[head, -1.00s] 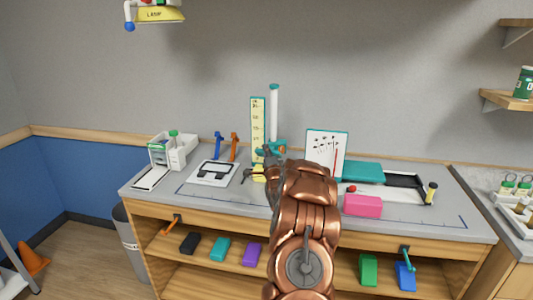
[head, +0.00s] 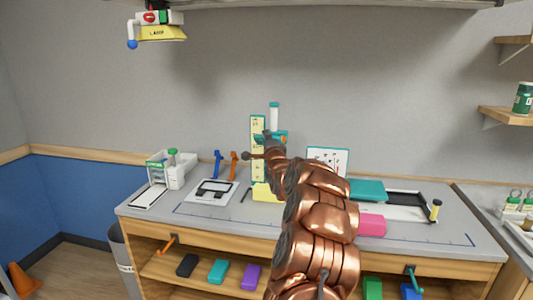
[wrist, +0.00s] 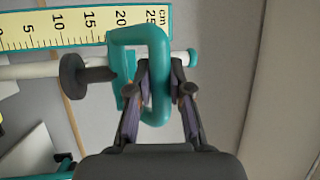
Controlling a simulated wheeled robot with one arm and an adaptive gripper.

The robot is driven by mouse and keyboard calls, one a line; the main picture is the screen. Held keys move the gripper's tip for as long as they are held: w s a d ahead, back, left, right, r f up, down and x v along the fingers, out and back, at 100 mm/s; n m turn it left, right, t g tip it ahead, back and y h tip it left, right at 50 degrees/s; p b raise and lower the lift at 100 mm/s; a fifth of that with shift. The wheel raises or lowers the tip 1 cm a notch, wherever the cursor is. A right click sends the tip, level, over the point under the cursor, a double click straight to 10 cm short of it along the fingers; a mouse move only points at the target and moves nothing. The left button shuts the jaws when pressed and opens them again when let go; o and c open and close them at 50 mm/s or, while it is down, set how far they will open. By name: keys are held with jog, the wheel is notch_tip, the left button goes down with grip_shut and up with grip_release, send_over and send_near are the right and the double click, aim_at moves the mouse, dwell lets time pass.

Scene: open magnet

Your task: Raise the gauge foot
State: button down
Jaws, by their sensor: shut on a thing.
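The height gauge stands at the back of the bench, with a white column (head: 274,118), a yellow-and-teal scale (head: 258,152) and a yellow base (head: 266,193). Its teal carriage (head: 280,136) is high on the column, a little under the top. In the wrist view the carriage's teal loop handle (wrist: 160,75) passes between my gripper's fingers (wrist: 160,85), which are shut on it. It lies beside the upper part of the scale (wrist: 60,27), around 20 to 25. A dark disc (wrist: 73,76) on a short stem, apparently the foot, sits below the carriage.
A white board (head: 328,158), teal block (head: 367,190) and pink block (head: 372,225) are right of the gauge. Blue (head: 218,163) and orange (head: 234,165) stands and a white caddy (head: 172,168) are left.

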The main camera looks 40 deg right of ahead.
jog(key=shift+r, duration=0.3)
jog(key=c, duration=1)
grip_release()
jog(key=shift+c, duration=0.2)
jog(key=shift+s+f, duration=0.1)
jog(key=v, duration=1.1)
jog(key=shift+s+a, duration=0.3)
jog(key=shift+f, duration=0.1)
